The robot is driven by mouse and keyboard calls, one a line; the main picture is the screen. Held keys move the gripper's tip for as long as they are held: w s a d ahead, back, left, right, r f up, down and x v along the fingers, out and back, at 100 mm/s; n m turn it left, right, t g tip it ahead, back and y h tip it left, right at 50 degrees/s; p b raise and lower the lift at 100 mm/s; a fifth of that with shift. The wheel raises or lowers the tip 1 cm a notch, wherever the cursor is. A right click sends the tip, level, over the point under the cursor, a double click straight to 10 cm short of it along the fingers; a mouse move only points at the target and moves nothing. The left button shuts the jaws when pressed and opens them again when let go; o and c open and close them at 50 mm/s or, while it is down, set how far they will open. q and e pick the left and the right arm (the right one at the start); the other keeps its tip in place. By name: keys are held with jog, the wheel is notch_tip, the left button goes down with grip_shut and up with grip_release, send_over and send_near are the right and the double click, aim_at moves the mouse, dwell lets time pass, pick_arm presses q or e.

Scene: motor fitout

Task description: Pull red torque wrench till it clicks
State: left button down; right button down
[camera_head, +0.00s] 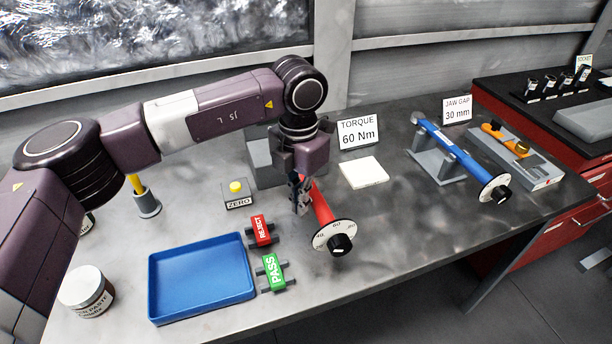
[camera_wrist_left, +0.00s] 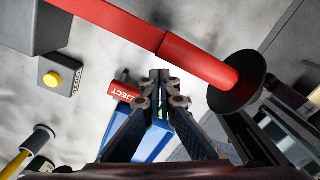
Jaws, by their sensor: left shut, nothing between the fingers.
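The red torque wrench (camera_head: 320,204) points toward the table's front edge, with a white numbered dial (camera_head: 334,238) and black knob at its near end. Its far end is hidden behind my left gripper in the head view. My left gripper (camera_head: 300,207) is shut and empty, just left of the red handle. In the left wrist view the closed fingertips (camera_wrist_left: 160,76) are beside the red wrench (camera_wrist_left: 190,52), which crosses the upper part of the picture. I cannot tell whether they touch it. My right gripper is not in view.
A blue tray (camera_head: 202,278), the red REJECT tag (camera_head: 261,230), green PASS tag (camera_head: 273,271) and yellow ZERO button (camera_head: 236,187) lie left of the wrench. A white pad (camera_head: 364,172) and blue wrench (camera_head: 450,150) are to the right.

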pick_arm(q)
notch_tip(320, 180, up, 9)
jog(key=p, duration=0.3)
jog(key=shift+p, duration=0.4)
dwell(0.3)
jog(key=shift+r, duration=0.1)
